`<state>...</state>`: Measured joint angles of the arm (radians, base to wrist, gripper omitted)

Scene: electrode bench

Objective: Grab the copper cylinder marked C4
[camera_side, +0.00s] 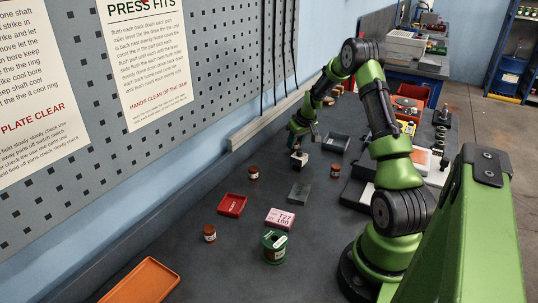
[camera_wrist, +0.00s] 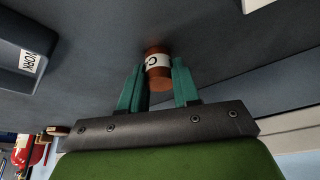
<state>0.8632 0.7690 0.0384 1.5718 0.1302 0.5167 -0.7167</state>
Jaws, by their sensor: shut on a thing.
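A copper cylinder (camera_wrist: 158,78) with a white label band sits between the two green fingers of my gripper (camera_wrist: 159,66) in the wrist view. The label shows a letter C; the rest of the marking is out of sight, so I cannot read a number. My gripper is shut on this cylinder, with one finger on each side. In the side view my arm reaches to the far part of the bench, and the held cylinder is too small to make out there. Other copper cylinders stand on the bench at the left front (camera_side: 209,233), the middle (camera_side: 253,173) and the right (camera_side: 335,171).
An orange tray (camera_side: 140,282) is at the front left. A dark bin (camera_side: 335,143) stands near my gripper.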

